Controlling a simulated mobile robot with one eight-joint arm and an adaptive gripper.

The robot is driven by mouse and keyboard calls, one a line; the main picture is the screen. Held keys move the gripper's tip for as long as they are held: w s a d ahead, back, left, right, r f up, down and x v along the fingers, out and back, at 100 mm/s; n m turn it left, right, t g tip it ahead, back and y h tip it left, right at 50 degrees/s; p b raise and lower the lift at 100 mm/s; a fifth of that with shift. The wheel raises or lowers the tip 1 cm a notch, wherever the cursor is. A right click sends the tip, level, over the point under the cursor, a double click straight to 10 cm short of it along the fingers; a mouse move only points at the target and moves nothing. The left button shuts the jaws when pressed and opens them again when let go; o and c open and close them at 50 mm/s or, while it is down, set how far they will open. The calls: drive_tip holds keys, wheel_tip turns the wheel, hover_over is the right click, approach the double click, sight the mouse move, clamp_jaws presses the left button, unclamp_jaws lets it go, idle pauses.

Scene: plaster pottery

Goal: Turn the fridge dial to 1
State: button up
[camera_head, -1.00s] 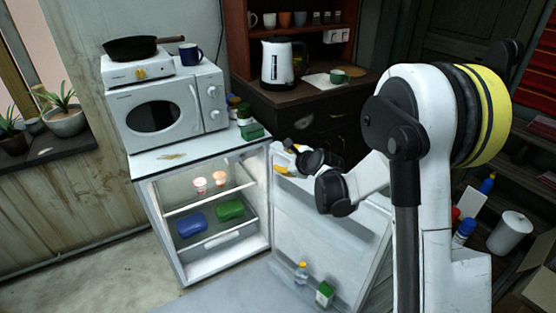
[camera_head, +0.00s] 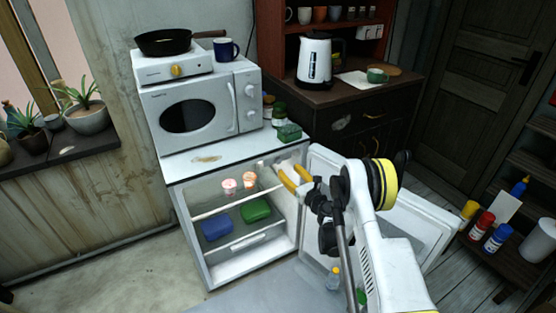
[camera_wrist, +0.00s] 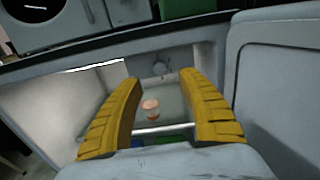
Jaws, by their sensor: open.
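The small white fridge (camera_head: 190,240) stands open in the head view, its door (camera_head: 418,215) swung out to the right. The fridge dial (camera_wrist: 161,68) is a small round grey knob under the top of the compartment in the wrist view. Its setting is too small to read. My gripper (camera_head: 291,171) has yellow fingers and is at the upper right of the fridge opening. In the wrist view my gripper (camera_wrist: 160,77) is open and empty, with the dial seen between and slightly beyond the fingertips. I cannot tell any contact with it.
Two small cups (camera_head: 249,181) stand on the upper shelf. A blue container (camera_head: 216,228) and a green container (camera_head: 255,210) lie below. A microwave (camera_head: 205,113) and a green box (camera_head: 289,132) sit on the fridge top. The open door bounds the right side.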

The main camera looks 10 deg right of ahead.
sight(280, 161)
drive_tip(key=b+x, duration=0.1)
drive_tip(key=x, duration=0.2)
drive_tip(key=b+x, duration=0.1)
drive_tip(key=x, duration=0.2)
drive_tip(key=shift+w+f, duration=0.15)
drive_tip(key=shift+f, duration=0.05)
drive_tip(key=shift+w+a+r, duration=0.15)
drive_tip(key=shift+w+a, duration=0.05)
drive_tip(key=shift+w, duration=0.4)
clamp_jaws()
